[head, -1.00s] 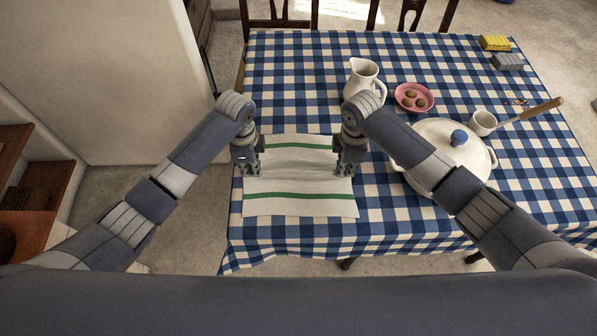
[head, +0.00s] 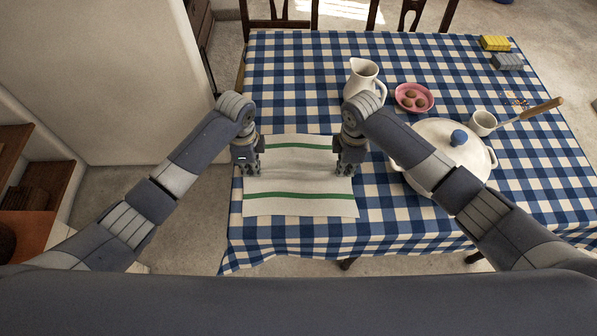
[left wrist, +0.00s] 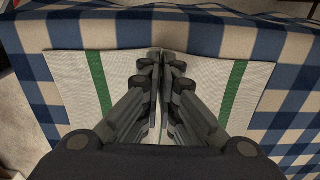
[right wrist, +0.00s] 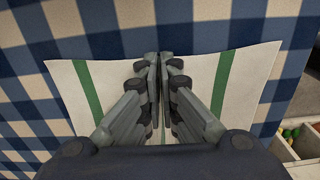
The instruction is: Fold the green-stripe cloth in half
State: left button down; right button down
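The green-stripe cloth (head: 300,206) is off-white with two green stripes and lies spread on the checked table near its front left. A shallow crease runs across its middle, between my grippers. My left gripper (head: 246,172) points down at the cloth's left edge, about midway between the stripes. My right gripper (head: 346,172) points down at the right edge, at about the same height. In the left wrist view (left wrist: 160,58) and right wrist view (right wrist: 158,58) the fingers are together over the cloth, closed on its middle. The pinched fabric is mostly hidden by the fingers.
A lidded white pot (head: 428,145) stands right of my right gripper, under that forearm. A white pitcher (head: 364,76), pink bowl (head: 425,91), cup (head: 482,123) and two sponges, yellow (head: 495,43) and grey (head: 507,62), are beyond. Bare checked tablecloth (head: 300,85) lies behind the cloth.

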dwell(0.6)
